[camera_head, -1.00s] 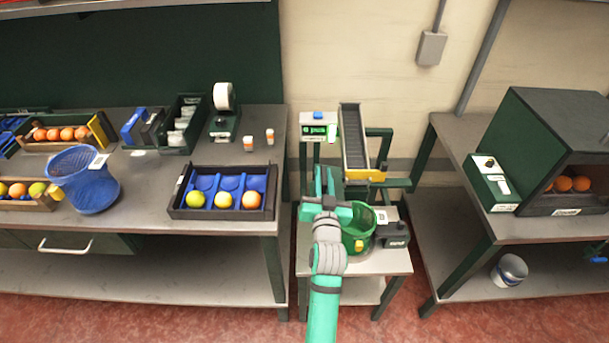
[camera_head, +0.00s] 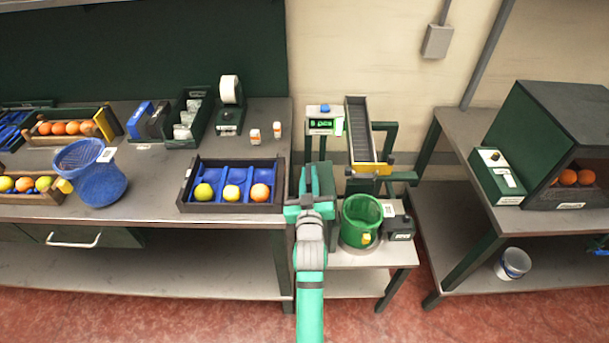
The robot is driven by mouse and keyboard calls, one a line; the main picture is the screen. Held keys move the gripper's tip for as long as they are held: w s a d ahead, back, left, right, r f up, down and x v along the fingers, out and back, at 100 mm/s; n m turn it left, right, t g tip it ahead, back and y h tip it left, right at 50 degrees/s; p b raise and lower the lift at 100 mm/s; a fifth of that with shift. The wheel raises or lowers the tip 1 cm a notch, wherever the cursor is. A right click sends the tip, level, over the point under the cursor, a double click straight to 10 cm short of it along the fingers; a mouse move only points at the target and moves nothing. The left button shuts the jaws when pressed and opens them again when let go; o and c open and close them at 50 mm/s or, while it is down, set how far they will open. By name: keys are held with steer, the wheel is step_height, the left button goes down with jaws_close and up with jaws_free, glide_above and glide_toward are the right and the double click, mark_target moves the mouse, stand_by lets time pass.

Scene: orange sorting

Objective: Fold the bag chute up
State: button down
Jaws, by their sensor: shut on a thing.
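My gripper (camera_head: 309,198) is left of the green bag, above the left side of the small stand. It is shut on a green panel, which looks like the bag chute (camera_head: 325,178). The panel appears to stand upright beside the bag; the fingers and the exact grip are partly hidden by my wrist. The green bag (camera_head: 361,213) is an open round container with a yellow tag, and its mouth is uncovered. Behind it, a dark ramp (camera_head: 358,133) with a yellow lip (camera_head: 370,169) slopes down toward the bag.
The small stand (camera_head: 365,257) also carries a dark device (camera_head: 399,226) right of the bag. A scale display (camera_head: 325,121) stands behind my gripper. A tray (camera_head: 231,208) of fruit lies on the left bench. A green box (camera_head: 560,140) stands on the right bench.

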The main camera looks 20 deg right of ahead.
steer(key=shift+a+f, duration=0.15)
steer(key=shift+f, duration=0.3)
steer(key=c, duration=1.7)
jaws_free()
steer(key=shift+r, duration=0.15)
steer(key=shift+s, duration=0.1)
steer(key=shift+s+r, duration=0.1)
steer(key=shift+s, duration=0.15)
steer(key=v, duration=1)
steer(key=shift+s+a, duration=0.1)
